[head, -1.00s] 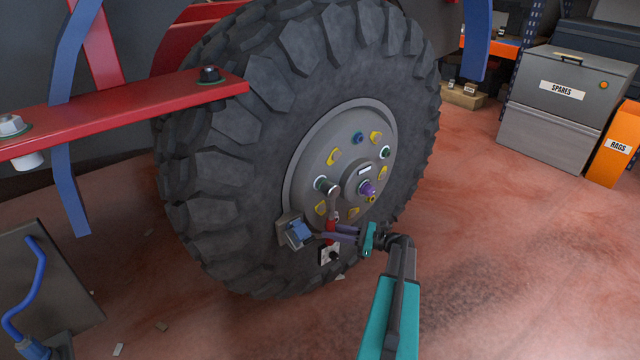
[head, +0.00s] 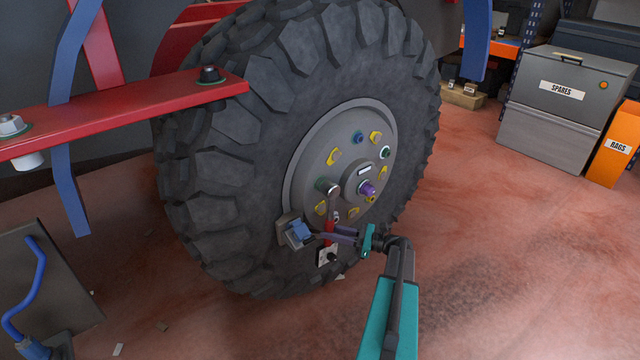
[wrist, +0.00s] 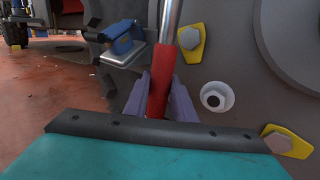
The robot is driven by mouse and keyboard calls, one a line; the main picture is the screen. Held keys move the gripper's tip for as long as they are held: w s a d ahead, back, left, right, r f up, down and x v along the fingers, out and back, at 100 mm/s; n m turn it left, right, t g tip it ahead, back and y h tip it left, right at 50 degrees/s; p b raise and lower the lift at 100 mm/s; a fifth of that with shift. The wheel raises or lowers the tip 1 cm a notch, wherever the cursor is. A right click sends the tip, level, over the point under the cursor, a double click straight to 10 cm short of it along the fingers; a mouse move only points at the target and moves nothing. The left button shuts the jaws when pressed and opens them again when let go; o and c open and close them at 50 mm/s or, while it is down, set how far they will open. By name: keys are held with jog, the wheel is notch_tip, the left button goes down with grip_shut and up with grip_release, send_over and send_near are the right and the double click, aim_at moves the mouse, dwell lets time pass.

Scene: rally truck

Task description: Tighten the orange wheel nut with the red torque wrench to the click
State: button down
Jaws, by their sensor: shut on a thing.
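The red torque wrench (head: 329,229) hangs nearly upright on the wheel hub (head: 305,170), its metal head (head: 333,191) up at a stud position on the hub's left side. My gripper (head: 340,234) is at the lower part of the wrench. In the wrist view, its purple fingers (wrist: 160,98) are shut on the red handle (wrist: 160,82), and the bright shaft (wrist: 171,20) rises out of view. I cannot make out an orange nut; the wrench head may cover it. A pale nut (wrist: 216,97) shows right of the handle.
A blue-and-grey clamp-like part (head: 297,232) sits just left of the handle, and it also shows in the wrist view (wrist: 122,44). A red beam (head: 120,112) crosses at left.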

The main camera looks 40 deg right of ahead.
jog(key=shift+a+f, duration=0.1)
jog(key=shift+a, duration=0.45)
jog(key=shift+d, duration=0.9)
dwell(1.1)
jog(key=c, duration=2.3)
grip_release()
grip_shut()
grip_release()
grip_shut()
jog(key=shift+d+r+n+g+p, duration=0.2)
jog(key=shift+d+n+g+p, duration=0.1)
jog(key=shift+n+p, duration=0.1)
jog(key=shift+p, duration=0.4)
